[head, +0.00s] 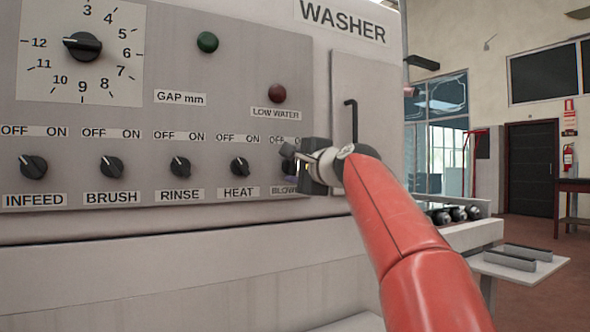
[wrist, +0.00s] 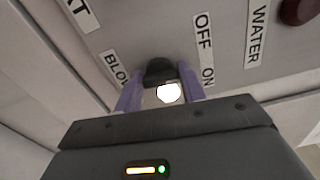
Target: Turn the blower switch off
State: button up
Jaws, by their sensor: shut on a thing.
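The blower switch is a black rotary knob on the washer's grey panel, at the right end of a row of knobs. In the wrist view the blower switch (wrist: 159,69) sits between my two purple fingers, beside its OFF and ON labels. My gripper (head: 291,166) is at this knob in the head view and hides most of it and part of its label; it also shows in the wrist view (wrist: 161,85), shut on the knob. Which way the knob's pointer faces is hidden.
The heat knob (head: 240,167) is close to the left of my gripper, with the rinse knob (head: 180,166) beyond it. A red low-water lamp (head: 277,93) is above.

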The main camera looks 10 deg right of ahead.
jog(key=n, duration=0.2)
jog(key=n+b, duration=0.1)
jog(key=n, duration=0.1)
jog(key=shift+f+n, duration=0.2)
jog(key=shift+n, duration=0.1)
jog(key=shift+n+b, duration=0.3)
jog(key=shift+n, duration=1.4)
jog(key=o, duration=1)
jog(key=shift+c, duration=0.2)
jog(key=b+v, duration=0.2)
jog(key=v, duration=0.5)
jog(key=shift+s+b, duration=0.35)
jog(key=shift+b, duration=0.05)
jog(key=shift+d, duration=0.1)
